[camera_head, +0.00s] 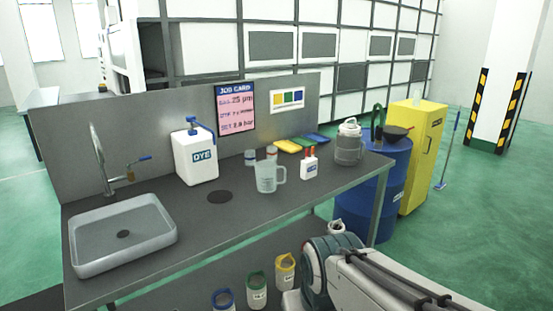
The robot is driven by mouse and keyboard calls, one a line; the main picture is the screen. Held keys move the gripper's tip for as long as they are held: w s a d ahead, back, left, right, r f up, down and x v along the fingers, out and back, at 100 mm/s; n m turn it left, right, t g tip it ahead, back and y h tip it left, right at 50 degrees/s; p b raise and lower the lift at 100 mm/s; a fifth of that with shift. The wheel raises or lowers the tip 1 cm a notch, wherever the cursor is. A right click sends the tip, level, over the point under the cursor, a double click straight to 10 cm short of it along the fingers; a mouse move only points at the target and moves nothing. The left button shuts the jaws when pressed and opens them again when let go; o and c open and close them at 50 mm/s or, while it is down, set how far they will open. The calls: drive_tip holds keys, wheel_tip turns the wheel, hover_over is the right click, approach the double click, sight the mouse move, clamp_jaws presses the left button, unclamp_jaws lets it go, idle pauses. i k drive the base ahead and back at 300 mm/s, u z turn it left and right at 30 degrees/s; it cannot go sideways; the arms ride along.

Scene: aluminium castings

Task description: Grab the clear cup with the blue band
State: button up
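Two small cups stand near the back panel on the grey bench. The left small cup (250,157) seems to have a bluish band, and the right small cup (271,152) a brownish one; both are too small to tell for sure. A clear jug with a handle (267,178) stands in front of them and partly covers the right one. Below the bench, a pale container with a blue ring (222,299) is cut off by the bottom edge. My arm shows at the lower right, but my gripper is not in view.
A blue drum (375,190) and yellow cabinet (421,150) stand right.

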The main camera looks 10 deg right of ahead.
sight(250, 158)
drive_tip(key=k, duration=0.65)
drive_tip(key=z, duration=0.65)
drive_tip(key=i, duration=1.05)
drive_tip(key=z, duration=0.45)
drive_tip(key=i, duration=1.4)
drive_tip(key=u, duration=1.15)
drive_tip(key=i, duration=0.85)
drive_tip(key=u, duration=0.8)
